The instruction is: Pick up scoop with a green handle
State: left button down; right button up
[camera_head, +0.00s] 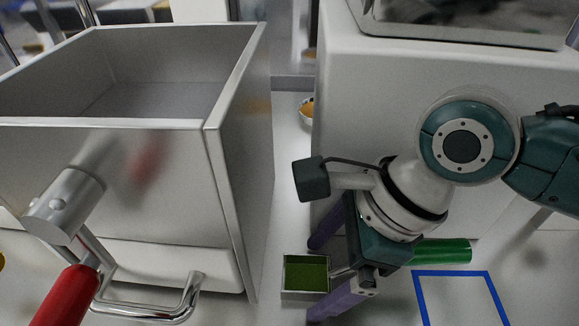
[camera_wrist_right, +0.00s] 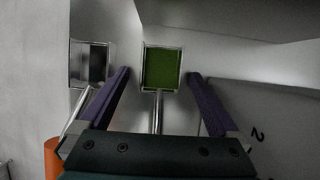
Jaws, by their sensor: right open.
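The scoop with a green handle has a square metal pan (camera_head: 305,273) that looks green inside, and a green handle (camera_head: 443,252) partly hidden behind my right arm. It lies low on the white surface, right of the big metal bin. My right gripper (camera_head: 318,279) reaches down over the scoop with its purple fingers open, one on each side of the scoop's neck. In the right wrist view the scoop pan (camera_wrist_right: 162,68) sits between the fingertips, with the thin shaft running back between the fingers; no contact is visible. My left gripper is not in view.
A second metal scoop (camera_wrist_right: 90,62) lies close beside the left finger in the wrist view, near an orange handle (camera_wrist_right: 52,158). The open metal bin (camera_head: 235,150) stands left and a white machine (camera_head: 370,100) behind. A blue outline (camera_head: 455,274) marks the surface at right.

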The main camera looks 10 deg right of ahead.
jog(key=c, duration=1.5)
